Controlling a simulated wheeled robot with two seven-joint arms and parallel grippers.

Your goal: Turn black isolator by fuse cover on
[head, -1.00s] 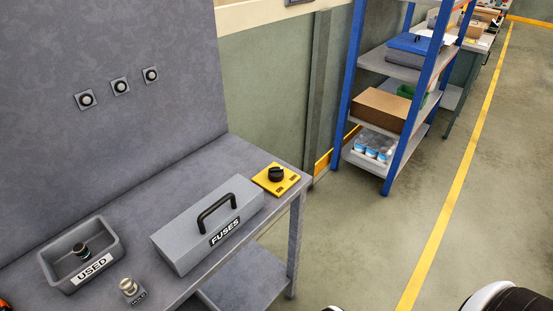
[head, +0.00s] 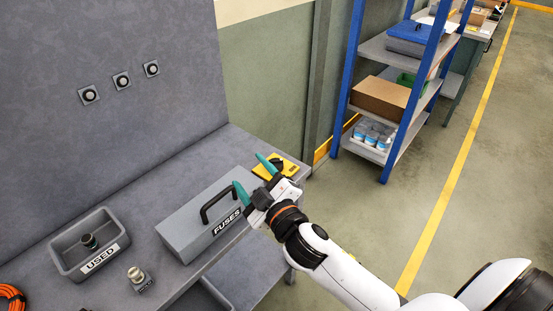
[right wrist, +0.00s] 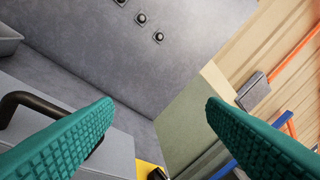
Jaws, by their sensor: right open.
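The black isolator knob (head: 279,164) sits on a yellow plate (head: 294,172) at the right end of the grey bench, beside the grey fuse cover (head: 183,232) marked FUSES, which has a black handle (head: 217,202). My right gripper (head: 252,175) is open and empty, its teal fingers apart, above the bench between the cover's handle and the isolator. The gripper partly hides the plate. In the right wrist view, the plate (right wrist: 146,170) and knob (right wrist: 157,174) just show at the bottom edge between the fingers, and the handle (right wrist: 28,103) is at left. My left gripper is out of view.
A grey bin marked USED (head: 122,244) holds a dark fuse, with a metal fuse on a small holder (head: 139,281) beside it. An orange coil (head: 12,298) lies at far left. Three round fittings are on the back panel. A blue-framed shelf (head: 350,75) stands beyond the bench.

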